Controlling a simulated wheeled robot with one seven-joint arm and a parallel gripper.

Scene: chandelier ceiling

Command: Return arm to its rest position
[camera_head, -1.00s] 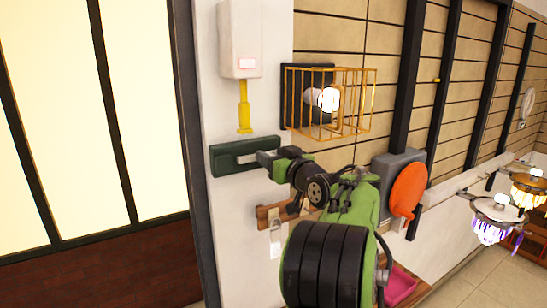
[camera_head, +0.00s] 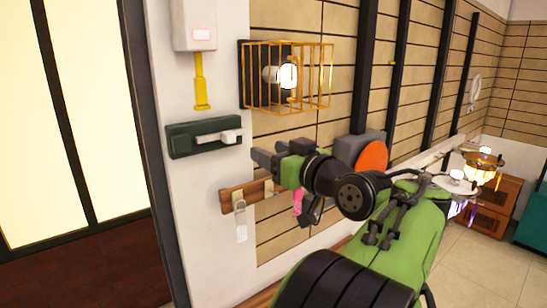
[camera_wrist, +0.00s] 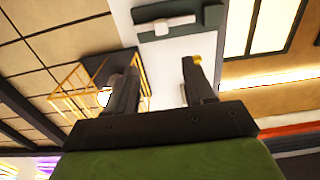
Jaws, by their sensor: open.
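My green arm crosses the lower right of the head view. My gripper (camera_head: 266,160) is open and empty, pointing left, below and right of a dark green wall plate (camera_head: 183,142) with a pale handle (camera_head: 225,137). A gap shows between the gripper and the handle in the head view. In the wrist view my gripper (camera_wrist: 160,78) shows two dark fingers spread apart with nothing between them. The green plate (camera_wrist: 150,34) with its pale handle (camera_wrist: 166,26) is beyond the fingertips.
A yellow wire cage (camera_head: 300,95) around a lit bulb juts from the wall above my gripper. A white box (camera_head: 193,25) with a yellow handle hangs left of it. A wooden rail (camera_head: 232,195) with hooks sits below. An orange disc (camera_head: 372,156) is behind my arm.

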